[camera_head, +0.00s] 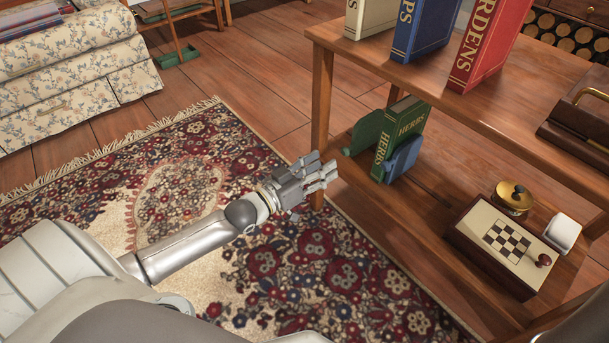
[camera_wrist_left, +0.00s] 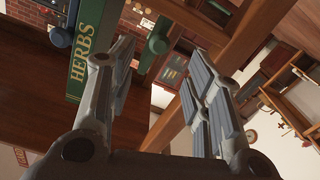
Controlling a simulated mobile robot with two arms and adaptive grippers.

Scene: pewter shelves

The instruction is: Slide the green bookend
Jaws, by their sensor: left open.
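The green bookend (camera_head: 368,131) stands on the lower shelf, on the left side of a green HERBS book (camera_head: 402,131). A blue bookend (camera_head: 403,159) stands at the book's other side. My left gripper (camera_head: 326,172) is open and empty, in front of the shelf's left leg and apart from the bookend. In the left wrist view, the open fingers (camera_wrist_left: 160,72) have the green bookend (camera_wrist_left: 154,45) beyond the gap between them. The HERBS book (camera_wrist_left: 85,45) is left of them there. The book hides part of the bookend in the head view. My right gripper is not in view.
The wooden leg (camera_head: 321,100) rises close to my left gripper. The upper shelf (camera_head: 430,75) holds several upright books. A game box (camera_head: 490,252), a brass pot (camera_head: 514,196) and a white cup (camera_head: 562,232) are on the lower right. A patterned rug (camera_head: 90,190) covers the floor.

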